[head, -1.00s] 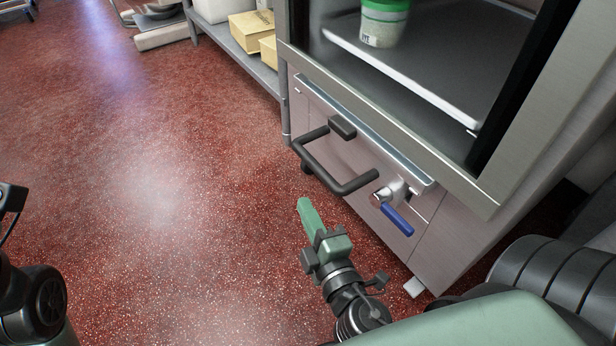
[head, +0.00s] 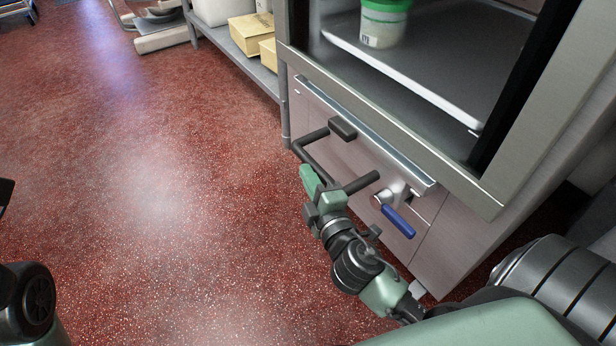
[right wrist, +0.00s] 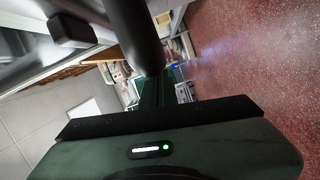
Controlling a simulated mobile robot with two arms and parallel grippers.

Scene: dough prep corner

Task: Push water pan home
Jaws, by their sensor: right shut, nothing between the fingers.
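The water pan (head: 345,158) is the drawer-like front low in the steel cabinet, under a metal lip. Its dark bar handle (head: 362,183) stands out from the front. My right gripper (head: 309,178) is shut and empty, with its green fingers at the handle's outer bar and covering part of it. I cannot tell whether they touch. In the right wrist view, a dark bar (right wrist: 132,35), likely the handle, passes close in front of the fingers. My left gripper is not in view; only part of my left arm shows at the lower left.
A blue-levered valve (head: 398,220) sticks out right of the handle. Above is the cabinet's glazed compartment with a green-lidded tub (head: 383,22) on a shelf. A low shelf with yellow boxes (head: 250,32) stands left of the cabinet. The red floor (head: 150,190) at left is clear.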

